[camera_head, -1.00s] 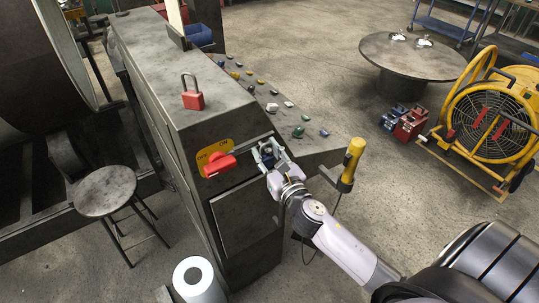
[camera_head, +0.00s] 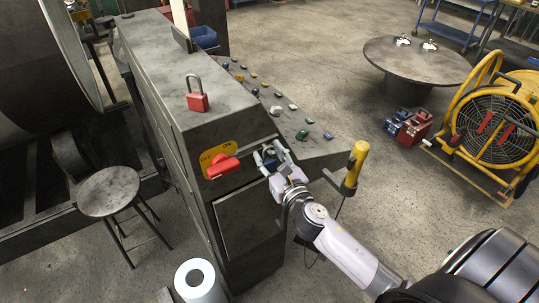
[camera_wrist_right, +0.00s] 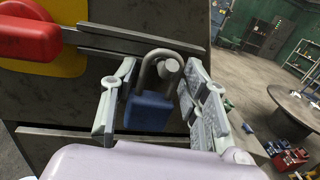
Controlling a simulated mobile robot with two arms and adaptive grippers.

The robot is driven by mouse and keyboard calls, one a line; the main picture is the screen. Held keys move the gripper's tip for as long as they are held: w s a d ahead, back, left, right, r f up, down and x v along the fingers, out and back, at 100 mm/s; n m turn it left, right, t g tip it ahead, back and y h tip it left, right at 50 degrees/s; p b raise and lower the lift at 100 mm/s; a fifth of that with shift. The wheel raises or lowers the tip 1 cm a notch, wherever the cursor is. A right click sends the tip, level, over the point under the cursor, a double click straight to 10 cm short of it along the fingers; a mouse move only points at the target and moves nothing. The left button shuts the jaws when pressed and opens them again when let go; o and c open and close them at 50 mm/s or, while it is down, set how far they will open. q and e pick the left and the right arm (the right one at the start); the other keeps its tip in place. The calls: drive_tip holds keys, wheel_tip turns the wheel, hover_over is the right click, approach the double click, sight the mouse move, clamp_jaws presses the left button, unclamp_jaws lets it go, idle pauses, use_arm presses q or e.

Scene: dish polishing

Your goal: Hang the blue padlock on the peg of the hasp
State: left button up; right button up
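The blue padlock (camera_wrist_right: 150,111) is upright in the right wrist view, its grey shackle looped around the short round peg (camera_wrist_right: 171,67). The peg's end shows inside the loop, near the end of the grey metal hasp bar (camera_wrist_right: 120,38). My right gripper (camera_wrist_right: 160,92) is open, one finger on each side of the padlock, with a gap showing on the right side. In the head view the right gripper (camera_head: 270,154) is at the cabinet's front face, and the padlock (camera_head: 270,156) is a small dark shape between its fingers. My left gripper is not in view.
A red switch handle (camera_head: 223,166) on a yellow plate is left of the hasp. A red padlock (camera_head: 197,100) stands on the grey cabinet (camera_head: 170,70). A yellow-handled lever (camera_head: 355,163) is right of my gripper. A stool (camera_head: 109,190) stands at left.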

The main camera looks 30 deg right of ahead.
drive_tip(key=shift+o, duration=1.4)
drive_tip(key=shift+f, duration=0.1)
drive_tip(key=shift+s, duration=0.1)
drive_tip(key=s, duration=1.2)
drive_tip(key=s+f+m+g+b, duration=0.1)
drive_tip(key=s+f+m+g, duration=0.35)
drive_tip(key=f, duration=0.85)
drive_tip(key=s+a+f+m+g+b, duration=0.1)
drive_tip(key=s+f+m+g, duration=0.1)
drive_tip(key=f+m, duration=0.8)
drive_tip(key=s+f+m+g+b, duration=0.1)
drive_tip(key=s+f+m+g, duration=0.2)
drive_tip(key=f, duration=1.3)
drive_tip(key=s+a+f+m+g, duration=0.1)
drive_tip(key=s+f+m+g, duration=0.2)
drive_tip(key=s+f+m, duration=0.5)
drive_tip(key=s+a+f+m+g+y+b, duration=0.1)
drive_tip(key=s+a+f+m+g, duration=0.1)
drive_tip(key=s+f+m+g, duration=0.2)
drive_tip(key=s+f+m, duration=0.3)
drive_tip(key=s+f, duration=0.5)
drive_tip(key=s, duration=0.5)
drive_tip(key=shift+s+m, duration=0.35)
drive_tip(key=shift+s, duration=0.05)
